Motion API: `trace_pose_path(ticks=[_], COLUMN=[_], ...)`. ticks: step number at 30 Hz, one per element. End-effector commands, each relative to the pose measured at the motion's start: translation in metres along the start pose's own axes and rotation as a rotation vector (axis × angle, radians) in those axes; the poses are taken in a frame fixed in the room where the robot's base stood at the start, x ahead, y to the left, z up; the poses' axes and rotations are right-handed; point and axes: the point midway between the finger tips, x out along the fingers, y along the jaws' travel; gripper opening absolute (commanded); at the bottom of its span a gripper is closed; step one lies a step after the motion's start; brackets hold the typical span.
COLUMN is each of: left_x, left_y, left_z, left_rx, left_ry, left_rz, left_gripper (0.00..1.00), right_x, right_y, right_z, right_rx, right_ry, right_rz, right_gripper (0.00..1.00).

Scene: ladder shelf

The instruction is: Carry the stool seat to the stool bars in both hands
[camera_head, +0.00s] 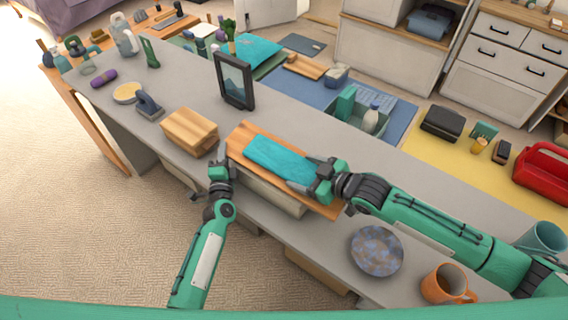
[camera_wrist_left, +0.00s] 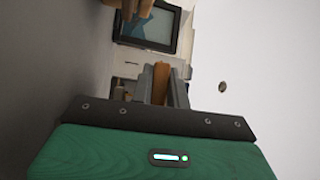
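The stool seat seems to be the wooden board (camera_head: 240,148) with a teal pad (camera_head: 278,160) on top, lying over the middle of the grey shelf. My left gripper (camera_head: 220,172) is at the board's left end. In the left wrist view a strip of wood (camera_wrist_left: 160,82) sits between its two fingers, which look closed on it. My right gripper (camera_head: 324,180) is at the right end of the pad and board; its fingertips are partly hidden, so its grip is unclear. I cannot surely make out the stool bars; a pale block (camera_head: 272,194) shows beneath the board.
A stack of wooden boards (camera_head: 190,132) stands just left of the seat, with a dark picture frame (camera_head: 234,80) behind. A speckled plate (camera_head: 377,251) and an orange mug (camera_head: 448,285) stand to the right. A green bin (camera_head: 362,118) lies beyond the shelf.

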Motion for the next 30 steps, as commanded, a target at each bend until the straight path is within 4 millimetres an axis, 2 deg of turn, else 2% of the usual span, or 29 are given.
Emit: trace_pose_path(ticks=[1,5,17,30], left_x=[0.000,0.000,0.001,0.005], left_y=[0.001,0.001,-0.004,-0.039], left_z=[0.000,0.000,0.000,-0.004], left_rx=[0.000,0.000,0.000,0.000], left_ry=[0.000,0.000,0.000,0.000], left_rz=[0.001,0.002,0.000,0.000], left_gripper=[0.00,0.00,0.00,0.00], right_x=[0.000,0.000,-0.002,-0.015], right_y=[0.000,0.000,0.001,0.007], right_z=[0.000,0.000,-0.005,-0.037], right_rx=[0.000,0.000,-0.001,-0.002], right_ry=[0.000,0.000,0.002,0.003], right_rz=[0.000,0.000,0.000,0.000], right_gripper=[0.57,0.33,0.33,0.33])
